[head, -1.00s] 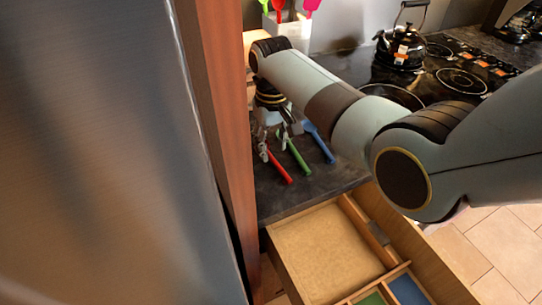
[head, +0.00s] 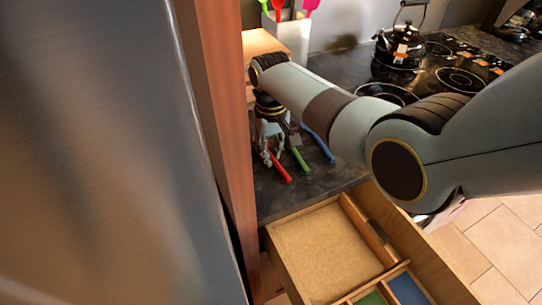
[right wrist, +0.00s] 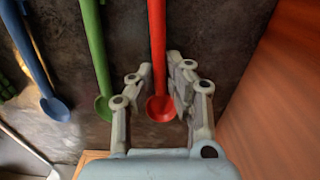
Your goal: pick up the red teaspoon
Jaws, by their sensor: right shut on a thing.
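The red teaspoon (head: 283,173) lies on the dark counter, its handle pointing toward the open drawer. In the right wrist view its handle (right wrist: 157,35) runs up between the fingers, and its bowl (right wrist: 160,108) is between them nearer the palm. My right gripper (head: 270,155) is down at the counter; in the wrist view its two fingers (right wrist: 159,66) are shut on the red teaspoon. In the head view the gripper hides the spoon's bowl end. I cannot tell any gap between spoon and counter. My left gripper is not in view.
A green spoon (head: 301,161) and a blue spoon (head: 322,147) lie beside the red one. An open wooden drawer (head: 345,205) with coloured compartments is below the counter. A wooden panel (head: 222,110) stands close on the left. A kettle (head: 400,46) sits on the stove.

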